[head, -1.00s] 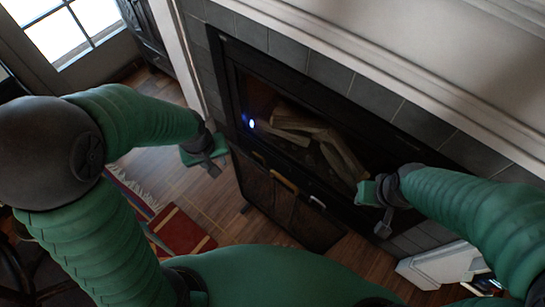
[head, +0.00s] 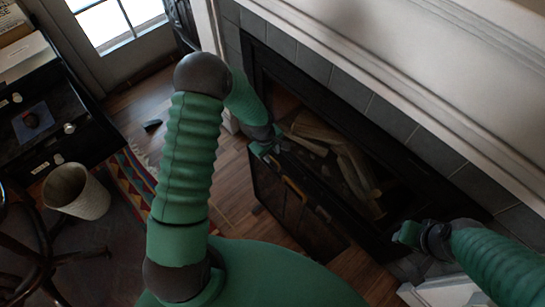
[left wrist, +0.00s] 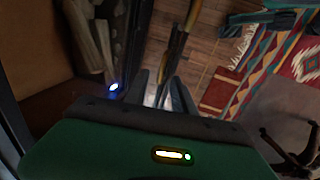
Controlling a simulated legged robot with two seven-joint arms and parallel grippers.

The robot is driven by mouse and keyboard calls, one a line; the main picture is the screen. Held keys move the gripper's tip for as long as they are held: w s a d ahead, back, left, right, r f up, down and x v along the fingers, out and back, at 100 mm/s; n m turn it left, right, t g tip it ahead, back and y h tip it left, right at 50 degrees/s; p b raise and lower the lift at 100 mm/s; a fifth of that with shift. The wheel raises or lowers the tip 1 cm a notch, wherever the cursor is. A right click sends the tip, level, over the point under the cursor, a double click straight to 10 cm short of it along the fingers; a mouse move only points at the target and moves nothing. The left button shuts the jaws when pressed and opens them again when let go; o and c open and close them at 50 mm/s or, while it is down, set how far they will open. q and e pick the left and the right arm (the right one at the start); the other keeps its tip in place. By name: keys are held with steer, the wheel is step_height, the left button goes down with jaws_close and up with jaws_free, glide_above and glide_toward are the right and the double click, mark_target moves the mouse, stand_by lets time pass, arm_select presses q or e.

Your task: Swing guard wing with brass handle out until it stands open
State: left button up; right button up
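The dark fire guard (head: 318,232) stands upright in front of the fireplace. Its wing (head: 268,188) is at the left, and a brass handle (head: 294,188) shows near the guard's top edge. My left gripper (head: 268,148) is at the top left end of the guard, by the firebox opening. In the left wrist view its two fingers (left wrist: 160,92) are apart. A brass-coloured bar (left wrist: 178,45) runs beyond them; contact cannot be told. My right gripper (head: 408,235) is near the right end of the hearth, away from the handle; its fingers are not clear.
The firebox with pale logs (head: 345,160) lies behind the guard. Wooden floor (head: 232,190) is clear to the guard's left. A patterned rug (head: 135,175), a waste basket (head: 77,190) and a dark cabinet (head: 50,115) are farther left. A white object (head: 445,292) is at lower right.

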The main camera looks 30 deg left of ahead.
mark_target(272, 158)
arm_select(q)
steer(key=shift+w+d+f, duration=0.1)
steer(key=shift+f, duration=0.55)
steer(key=shift+w+d+f, duration=0.1)
steer(key=shift+f, duration=0.5)
steer(key=shift+a+f, duration=0.15)
steer(key=shift+f, duration=0.05)
steer(key=shift+a+f, duration=0.1)
steer(key=shift+a, duration=0.2)
steer(key=shift+c, duration=1.4)
steer(key=shift+d, duration=0.25)
jaws_close()
steer(key=shift+a, duration=0.1)
